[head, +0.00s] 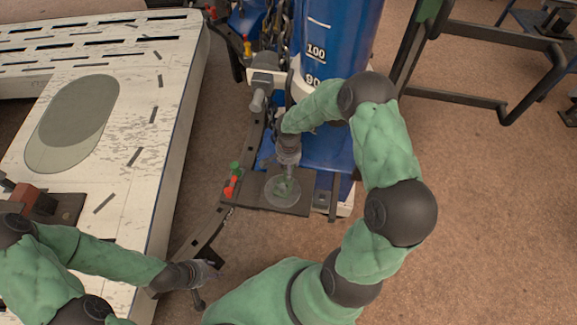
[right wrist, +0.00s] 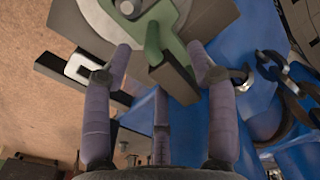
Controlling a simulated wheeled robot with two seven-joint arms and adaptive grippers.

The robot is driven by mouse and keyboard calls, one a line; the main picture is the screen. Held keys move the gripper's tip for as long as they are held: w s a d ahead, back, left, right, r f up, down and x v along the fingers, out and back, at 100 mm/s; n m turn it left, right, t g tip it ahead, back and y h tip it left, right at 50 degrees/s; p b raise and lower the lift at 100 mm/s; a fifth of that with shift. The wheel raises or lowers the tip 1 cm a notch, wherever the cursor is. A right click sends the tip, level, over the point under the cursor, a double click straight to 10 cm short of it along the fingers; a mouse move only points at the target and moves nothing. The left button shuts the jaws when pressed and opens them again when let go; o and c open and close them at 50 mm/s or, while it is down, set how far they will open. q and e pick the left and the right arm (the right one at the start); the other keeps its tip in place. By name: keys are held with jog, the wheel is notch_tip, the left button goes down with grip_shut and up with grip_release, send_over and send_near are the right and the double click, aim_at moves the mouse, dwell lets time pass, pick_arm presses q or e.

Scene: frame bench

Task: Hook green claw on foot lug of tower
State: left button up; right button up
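The green claw (right wrist: 155,42) lies over a pale round disc on a dark plate at the foot of the blue tower (head: 335,40); in the head view it shows small and green (head: 284,188) below my right gripper (head: 287,172). In the right wrist view my right gripper (right wrist: 163,68) has its fingers spread apart, with the claw between and beyond their tips. No firm contact shows. I cannot single out the foot lug. My left gripper (head: 208,274) is low in the head view, away from the tower; its fingers are too small to read.
A white slotted frame bench (head: 150,110) fills the left side. Chains (right wrist: 293,90) hang by the tower. A dark metal frame (head: 480,105) is at right; brown floor there is open.

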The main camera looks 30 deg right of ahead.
jog(key=shift+s, duration=0.1)
notch_tip(320, 180, up, 12)
dwell(0.6)
dwell(0.4)
jog(key=s+a+f+n+y+p, duration=0.25)
jog(key=s+a+f+n, duration=0.2)
jog(key=a+f, duration=0.7)
jog(key=s+a+f+n+y+p, duration=0.1)
jog(key=s+a+f+n, duration=0.4)
jog(key=s+a, duration=0.4)
jog(key=shift+s, duration=1.15)
jog(key=shift+y, duration=0.25)
